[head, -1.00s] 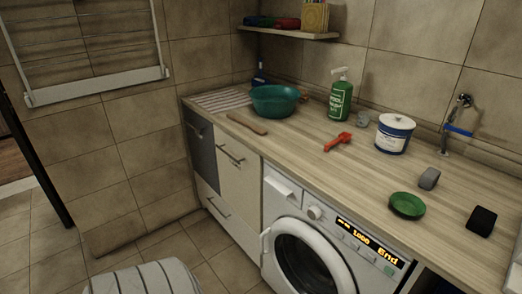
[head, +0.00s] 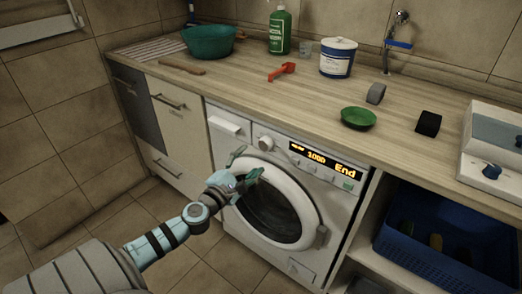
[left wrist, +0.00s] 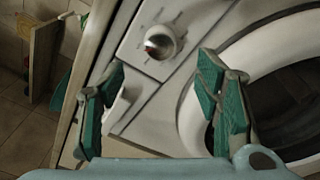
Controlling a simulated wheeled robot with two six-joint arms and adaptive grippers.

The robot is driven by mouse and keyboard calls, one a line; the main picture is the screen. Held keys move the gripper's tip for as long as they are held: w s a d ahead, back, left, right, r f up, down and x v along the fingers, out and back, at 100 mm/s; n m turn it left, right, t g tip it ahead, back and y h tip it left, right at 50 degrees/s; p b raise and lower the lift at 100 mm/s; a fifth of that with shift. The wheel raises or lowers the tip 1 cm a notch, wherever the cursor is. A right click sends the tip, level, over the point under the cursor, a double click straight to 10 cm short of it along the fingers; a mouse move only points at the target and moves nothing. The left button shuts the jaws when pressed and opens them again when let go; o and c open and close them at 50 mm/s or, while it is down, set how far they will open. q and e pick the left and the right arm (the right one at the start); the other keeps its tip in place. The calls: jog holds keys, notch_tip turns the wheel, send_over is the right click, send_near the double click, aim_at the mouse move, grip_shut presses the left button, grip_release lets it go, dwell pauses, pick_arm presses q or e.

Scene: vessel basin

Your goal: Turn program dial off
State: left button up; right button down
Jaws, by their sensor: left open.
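The washing machine (head: 344,208) stands under the counter with its round door shut and its display (head: 322,160) reading "1000" and "End". The program dial (head: 265,143) is a round knob at the upper left of its front, right of the detergent drawer (head: 229,126). In the left wrist view the dial (left wrist: 160,42) is ahead of the fingers, a little above the gap between them. My left gripper (head: 246,168) is open and empty in front of the machine, below the dial and apart from it. The gripper also shows in the left wrist view (left wrist: 160,100). My right gripper is not in view.
On the counter (head: 235,85) stand a teal basin (head: 208,42), a green bottle (head: 279,30), a white tub (head: 337,58), a red tool (head: 282,71) and a green dish (head: 358,118). A blue crate (head: 440,240) sits on the shelf at right. Floor at left is free.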

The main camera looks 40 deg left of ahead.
aim_at(263, 146)
pick_arm(q)
jog(key=w, duration=0.5)
jog(key=w+a, duration=0.1)
jog(key=w, duration=0.1)
jog(key=shift+w+p, duration=0.2)
jog(key=shift+p, duration=0.15)
jog(key=shift+d, duration=0.1)
jog(key=c, duration=1.2)
